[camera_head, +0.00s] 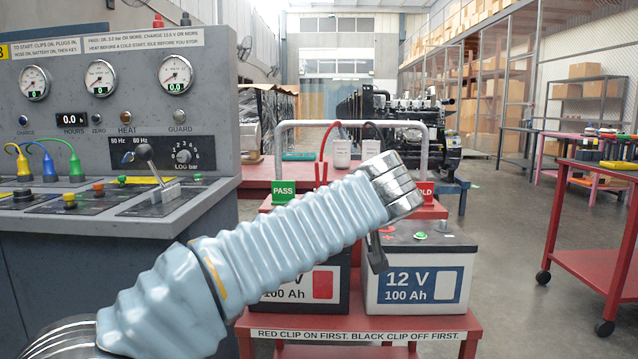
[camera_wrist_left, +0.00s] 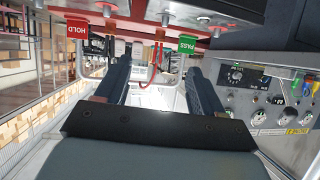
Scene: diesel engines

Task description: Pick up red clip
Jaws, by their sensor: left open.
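The red clip (camera_head: 321,172) is at the lower end of a red cable, under the grey rail behind the batteries in the head view. In the left wrist view, which is upside down, the red clip (camera_wrist_left: 160,34) and its looping red cable are beyond the fingers, between the PASS and HOLD tags. My left gripper (camera_head: 377,250) points away from the head camera, in front of the right battery; my arm hides most of it. The left wrist view shows my left gripper (camera_wrist_left: 158,68) open with nothing between its dark fingers. My right gripper is out of view.
Two 12 V batteries, including the right one (camera_head: 420,270), stand on a red cart (camera_head: 360,325). The grey rail (camera_head: 285,140) rises behind them, with a green PASS tag (camera_head: 284,192). A control console (camera_head: 110,110) stands at left. Floor is free at right before a red table (camera_head: 600,265).

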